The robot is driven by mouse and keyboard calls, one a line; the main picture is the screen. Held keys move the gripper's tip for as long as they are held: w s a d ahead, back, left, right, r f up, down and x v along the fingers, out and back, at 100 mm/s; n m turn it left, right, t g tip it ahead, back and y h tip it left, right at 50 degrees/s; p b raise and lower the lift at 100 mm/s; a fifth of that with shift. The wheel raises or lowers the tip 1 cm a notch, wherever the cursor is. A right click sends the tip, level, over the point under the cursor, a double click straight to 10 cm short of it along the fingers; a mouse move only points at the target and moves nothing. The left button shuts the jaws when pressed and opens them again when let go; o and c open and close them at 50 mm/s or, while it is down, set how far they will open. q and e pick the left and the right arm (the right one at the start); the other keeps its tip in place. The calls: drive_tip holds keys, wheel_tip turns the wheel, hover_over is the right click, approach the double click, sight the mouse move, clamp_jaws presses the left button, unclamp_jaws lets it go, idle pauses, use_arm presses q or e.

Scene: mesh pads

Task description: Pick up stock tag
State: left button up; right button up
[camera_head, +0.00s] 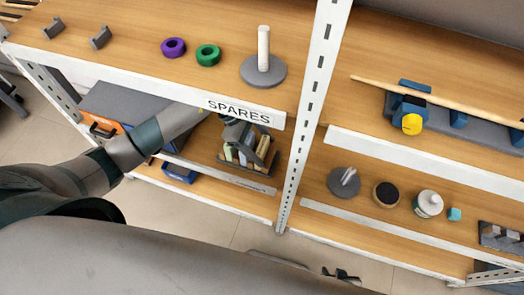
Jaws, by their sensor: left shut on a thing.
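My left arm reaches in from the left to the middle shelf, under the SPARES sign (239,110). My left gripper (240,141) is at a dark rack (262,167) that holds several thin upright pieces in pale green and cream. The gripper is shut on one of these, which looks like the stock tag (243,157); the fingers partly hide it. It stands upright, and I cannot tell whether it is clear of the rack. My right gripper (342,275) shows small and dark at the bottom edge, apart from the shelves; its jaw opening is unclear.
The top shelf holds a purple ring (173,48), a green ring (208,55) and a grey peg stand (263,70). The upper shelf board is close above my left gripper. A white post (310,110) stands to its right.

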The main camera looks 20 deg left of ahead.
use_arm(q)
drive_tip(key=shift+r, duration=0.15)
use_arm(e)
drive_tip(key=shift+f, duration=0.2)
use_arm(q)
drive_tip(key=shift+s+r+b, duration=0.1)
drive_tip(key=shift+b, duration=0.3)
drive_tip(key=s+b, duration=0.2)
drive_tip(key=s, duration=1.5)
drive_tip(key=shift+s+a+b, duration=0.3)
drive_tip(key=shift+s+b, duration=0.1)
use_arm(e)
drive_tip(key=shift+s+d+r+g+h, duration=0.15)
drive_tip(key=shift+s+d+r+g, duration=0.15)
drive_tip(key=shift+d+r+g, duration=0.2)
drive_tip(key=shift+s+d+r+g+h, duration=0.15)
drive_tip(key=shift+s+d+r+g, duration=0.1)
drive_tip(key=shift+d+r+g, duration=0.2)
use_arm(q)
drive_tip(key=shift+r, duration=0.1)
drive_tip(key=shift+s, duration=0.1)
use_arm(e)
drive_tip(key=shift+s+f, duration=0.1)
drive_tip(key=shift+s, duration=0.05)
